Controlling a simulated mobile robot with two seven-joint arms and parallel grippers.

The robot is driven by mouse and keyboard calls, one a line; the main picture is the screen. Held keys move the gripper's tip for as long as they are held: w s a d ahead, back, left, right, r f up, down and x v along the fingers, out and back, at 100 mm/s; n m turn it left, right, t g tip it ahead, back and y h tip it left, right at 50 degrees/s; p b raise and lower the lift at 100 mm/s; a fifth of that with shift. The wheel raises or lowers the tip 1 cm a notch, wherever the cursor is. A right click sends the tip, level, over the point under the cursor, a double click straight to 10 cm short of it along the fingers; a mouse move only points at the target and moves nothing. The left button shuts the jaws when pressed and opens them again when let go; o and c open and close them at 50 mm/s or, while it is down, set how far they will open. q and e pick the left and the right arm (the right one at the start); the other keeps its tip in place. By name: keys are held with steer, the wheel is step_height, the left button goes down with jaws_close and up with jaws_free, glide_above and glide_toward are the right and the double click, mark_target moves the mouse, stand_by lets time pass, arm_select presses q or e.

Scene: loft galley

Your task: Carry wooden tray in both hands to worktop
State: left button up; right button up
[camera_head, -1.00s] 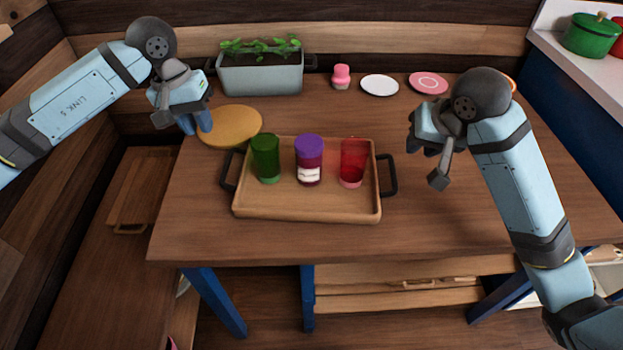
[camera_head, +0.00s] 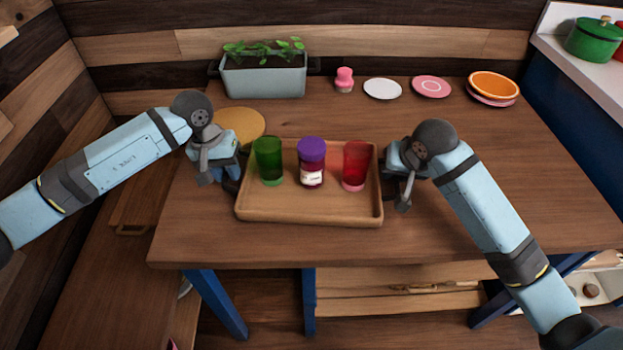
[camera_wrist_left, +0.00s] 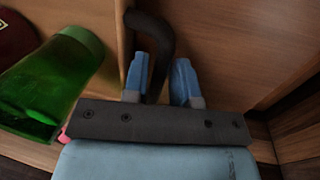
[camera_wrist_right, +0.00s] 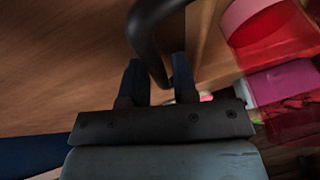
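The wooden tray (camera_head: 310,212) lies flat on the brown table. It holds a green glass (camera_head: 269,160), a purple-lidded jar (camera_head: 312,165) and a red glass (camera_head: 356,165), all upright. My left gripper (camera_head: 226,180) is at the tray's left handle; in the left wrist view the dark handle (camera_wrist_left: 158,35) runs between its open fingers (camera_wrist_left: 160,80). My right gripper (camera_head: 393,180) is at the right handle; in the right wrist view that handle (camera_wrist_right: 144,35) reaches between its parted fingers (camera_wrist_right: 160,80). In the head view the grippers largely hide both handles.
A round board (camera_head: 240,122) lies behind the left gripper. A planter (camera_head: 263,80), pink shaker (camera_head: 344,80), white plate (camera_head: 382,89), pink plate (camera_head: 431,87) and orange bowl (camera_head: 493,85) line the table's back. A white counter (camera_head: 565,40) with a green pot (camera_head: 592,38) stands at right.

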arm_select(q)
steer(key=shift+d+f, duration=0.1)
steer(key=shift+f, duration=0.3)
arm_select(e)
steer(key=shift+w+f, duration=0.15)
steer(key=shift+f, duration=0.2)
arm_select(q)
jaws_close()
arm_select(e)
jaws_close()
arm_select(q)
steer(key=shift+r, duration=0.1)
arm_select(e)
steer(key=shift+r, duration=0.1)
